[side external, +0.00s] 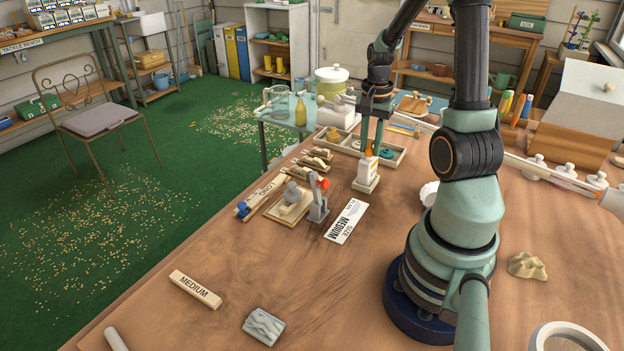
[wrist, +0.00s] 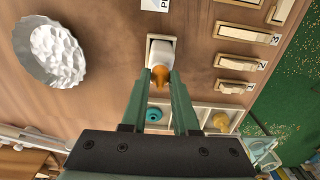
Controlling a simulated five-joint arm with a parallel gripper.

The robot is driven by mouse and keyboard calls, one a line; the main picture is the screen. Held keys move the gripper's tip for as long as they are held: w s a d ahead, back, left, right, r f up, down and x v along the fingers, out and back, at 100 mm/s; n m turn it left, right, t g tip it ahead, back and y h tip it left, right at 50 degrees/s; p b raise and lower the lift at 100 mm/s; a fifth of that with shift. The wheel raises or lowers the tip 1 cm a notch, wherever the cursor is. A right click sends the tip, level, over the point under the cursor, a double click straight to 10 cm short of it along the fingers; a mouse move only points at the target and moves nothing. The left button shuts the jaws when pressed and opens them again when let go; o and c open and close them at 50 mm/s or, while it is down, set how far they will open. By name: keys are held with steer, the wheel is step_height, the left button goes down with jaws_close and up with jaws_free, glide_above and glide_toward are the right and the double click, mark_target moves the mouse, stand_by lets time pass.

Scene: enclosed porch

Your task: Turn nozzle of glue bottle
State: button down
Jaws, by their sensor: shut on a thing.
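The glue bottle (side external: 366,174) is white with a label and stands upright on the wooden table, left of my arm's base. Its orange nozzle (side external: 369,150) points up. My gripper (side external: 371,143) comes down from above, with its green fingers at the nozzle. In the wrist view, the nozzle (wrist: 160,74) lies between the two fingertips (wrist: 161,78), and my gripper is shut on it. The white bottle body (wrist: 160,49) shows beyond the fingertips. The nozzle's lower end is partly hidden by the fingers.
A divided tray (side external: 397,158) with small coloured parts stands close behind the bottle. A toggle clamp with a red tip (side external: 318,182) stands to the left. A "MEDIUM" card (side external: 346,221) lies in front. A white crumpled bowl (wrist: 67,55) is nearby. The front table is mostly clear.

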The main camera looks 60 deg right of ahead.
steer(key=shift+m, duration=0.9)
steer(key=c, duration=0.6)
jaws_free()
steer(key=shift+c, duration=0.2)
step_height(320, 180, up, 12)
